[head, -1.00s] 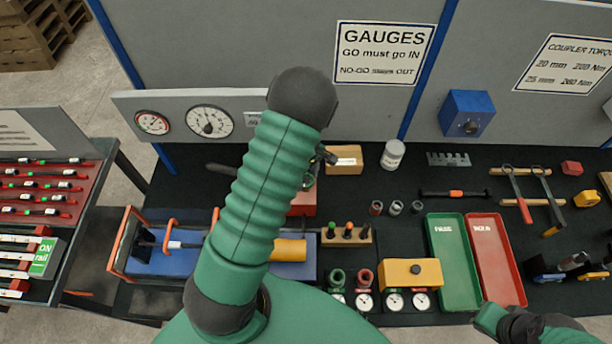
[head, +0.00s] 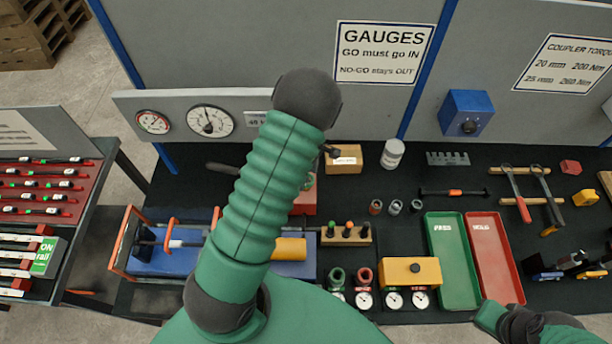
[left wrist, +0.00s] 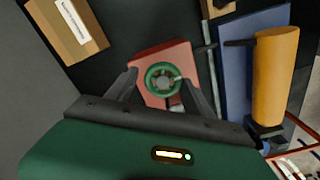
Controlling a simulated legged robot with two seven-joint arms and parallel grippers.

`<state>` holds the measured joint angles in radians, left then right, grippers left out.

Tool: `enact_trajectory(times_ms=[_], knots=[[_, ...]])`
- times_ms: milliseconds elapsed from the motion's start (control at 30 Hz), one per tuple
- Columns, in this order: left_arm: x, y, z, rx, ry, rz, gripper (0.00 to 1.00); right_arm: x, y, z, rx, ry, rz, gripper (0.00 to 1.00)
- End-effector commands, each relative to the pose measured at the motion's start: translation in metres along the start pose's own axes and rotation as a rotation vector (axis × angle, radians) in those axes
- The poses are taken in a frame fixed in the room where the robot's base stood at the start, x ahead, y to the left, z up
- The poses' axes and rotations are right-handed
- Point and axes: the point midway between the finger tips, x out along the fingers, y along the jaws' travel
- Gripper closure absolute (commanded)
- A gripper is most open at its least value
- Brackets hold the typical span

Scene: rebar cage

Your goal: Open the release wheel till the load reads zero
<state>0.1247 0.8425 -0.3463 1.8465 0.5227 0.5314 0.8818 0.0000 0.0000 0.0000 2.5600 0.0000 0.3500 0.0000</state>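The release wheel (left wrist: 162,78) is a small green ring with a pale mark on its rim. It sits on a red block (left wrist: 150,60) in the left wrist view. My left gripper (left wrist: 163,82) is open, its two dark fingers on either side of the wheel, with gaps visible. In the head view my left arm hides most of the red block (head: 303,203) and the wheel. The large white dial (head: 210,121) and a partly covered readout plate (head: 257,118) are on the grey panel behind; the full reading is hidden or too small. My right gripper's fingers are not in view.
A blue unit with an orange cylinder (left wrist: 276,78) lies beside the red block. A cardboard box (head: 344,159) and a white jar (head: 392,154) stand behind. Green (head: 452,262) and red (head: 495,258) trays lie right. A yellow block (head: 411,271) sits near the front edge.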

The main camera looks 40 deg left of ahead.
Motion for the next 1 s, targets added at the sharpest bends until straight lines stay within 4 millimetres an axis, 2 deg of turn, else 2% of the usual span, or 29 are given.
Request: enact_trajectory(times_ms=[33, 100, 467, 567, 900, 1000], knots=[[0.0, 0.0, 0.0, 0.001, 0.0, 0.0, 0.34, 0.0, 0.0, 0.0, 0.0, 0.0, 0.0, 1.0], [0.0, -0.001, 0.0, 0.001, -0.001, -0.003, 0.27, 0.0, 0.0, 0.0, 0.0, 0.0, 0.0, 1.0], [-0.004, -0.003, 0.001, 0.003, -0.002, -0.006, 0.27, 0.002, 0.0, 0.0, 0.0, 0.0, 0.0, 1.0], [-0.02, -0.002, 0.001, 0.004, -0.002, -0.004, 0.27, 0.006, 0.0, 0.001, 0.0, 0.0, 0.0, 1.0], [-0.117, 0.001, 0.001, 0.004, -0.002, -0.002, 0.27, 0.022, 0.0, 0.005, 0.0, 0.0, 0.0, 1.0], [-0.14, 0.001, 0.001, 0.003, -0.002, -0.004, 0.27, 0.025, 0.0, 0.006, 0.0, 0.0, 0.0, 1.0]])
